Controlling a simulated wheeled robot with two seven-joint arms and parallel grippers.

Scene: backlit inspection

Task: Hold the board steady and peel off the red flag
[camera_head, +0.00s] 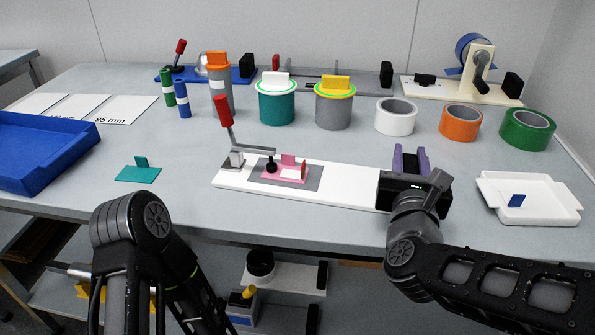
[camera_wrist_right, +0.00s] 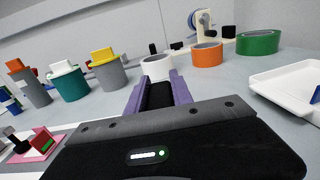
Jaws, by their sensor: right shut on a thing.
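The long white board (camera_head: 345,188) lies on the grey table in the head view. On its left part a pink piece (camera_head: 288,160) sits on a grey pad, beside a clamp with a red handle (camera_head: 224,110). A small red flag (camera_head: 303,171) stands at the pink piece's right edge; its details are too small to tell. My right gripper (camera_head: 411,160), with purple fingers, is at the board's right end, shut on a black block (camera_wrist_right: 158,96) there. The gripper hides most of that end. My left arm enters at lower left; its gripper is out of view.
A white tray (camera_head: 490,190) with a blue tab is at right. A blue bin (camera_head: 60,168) and a teal plate (camera_head: 130,175) are at left. Tape rolls (camera_head: 397,104), canisters (camera_head: 276,112) and other fixtures line the back. The table in front of the board is clear.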

